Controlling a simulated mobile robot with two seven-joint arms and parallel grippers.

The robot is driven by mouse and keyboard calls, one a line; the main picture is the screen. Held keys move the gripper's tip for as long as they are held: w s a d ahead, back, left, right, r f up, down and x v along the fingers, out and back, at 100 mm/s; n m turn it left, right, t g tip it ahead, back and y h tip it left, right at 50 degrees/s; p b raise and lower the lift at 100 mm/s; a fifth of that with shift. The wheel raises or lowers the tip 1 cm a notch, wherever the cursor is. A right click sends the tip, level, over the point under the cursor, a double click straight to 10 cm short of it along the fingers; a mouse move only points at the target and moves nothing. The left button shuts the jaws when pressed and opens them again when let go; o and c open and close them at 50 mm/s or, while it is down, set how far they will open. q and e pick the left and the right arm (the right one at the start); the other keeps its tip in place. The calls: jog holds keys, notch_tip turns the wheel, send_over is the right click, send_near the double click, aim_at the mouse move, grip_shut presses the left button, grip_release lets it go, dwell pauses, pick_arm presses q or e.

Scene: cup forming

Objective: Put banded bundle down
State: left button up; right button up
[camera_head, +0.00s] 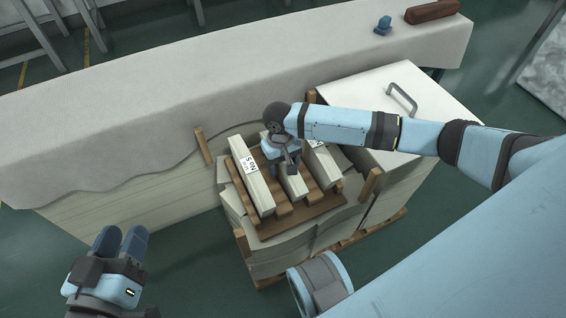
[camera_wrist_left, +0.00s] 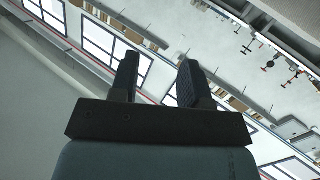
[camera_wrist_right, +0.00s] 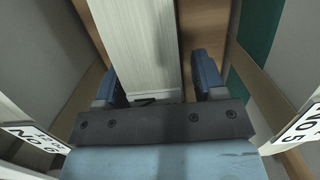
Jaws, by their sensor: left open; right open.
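The middle pale bundle (camera_head: 296,186) lies on a brown wooden rack between two other bundles. My right gripper (camera_head: 291,166) is low over it. In the right wrist view the bundle (camera_wrist_right: 143,40) runs between the open fingers (camera_wrist_right: 160,85), with a gap visible on its right side. A dark mark, perhaps a band, shows on it near the gripper body. The left bundle (camera_head: 250,180) carries a "No 5" label, and the right bundle (camera_head: 324,165) also has a label. My left gripper (camera_head: 121,240) is open and empty, away from the rack; its fingers (camera_wrist_left: 157,70) point upward.
Low wooden posts (camera_head: 370,184) stand around the rack. A white box with a grey handle (camera_head: 402,98) adjoins it on the right. A long cloth-covered table (camera_head: 130,110) runs behind, with a blue object (camera_head: 383,26) and brown roll (camera_head: 431,12) at its far end.

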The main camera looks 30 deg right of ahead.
jog(key=shift+r, duration=0.1)
jog(key=r+p, duration=0.2)
jog(key=r, duration=0.1)
jog(key=w+r+p, duration=0.1)
jog(key=r, duration=0.3)
jog(key=r+p, duration=0.2)
jog(key=r, duration=0.1)
jog(key=shift+w+r+p, duration=0.3)
jog(key=shift+r, duration=0.1)
jog(key=shift+w+r, duration=0.1)
jog(key=shift+r, duration=0.5)
pick_arm(q)
notch_tip(320, 180, up, 8)
jog(key=n+t, duration=0.1)
jog(key=t, duration=0.2)
jog(key=shift+a+r, duration=0.25)
jog(key=shift+a, duration=0.05)
jog(key=shift+s, duration=0.1)
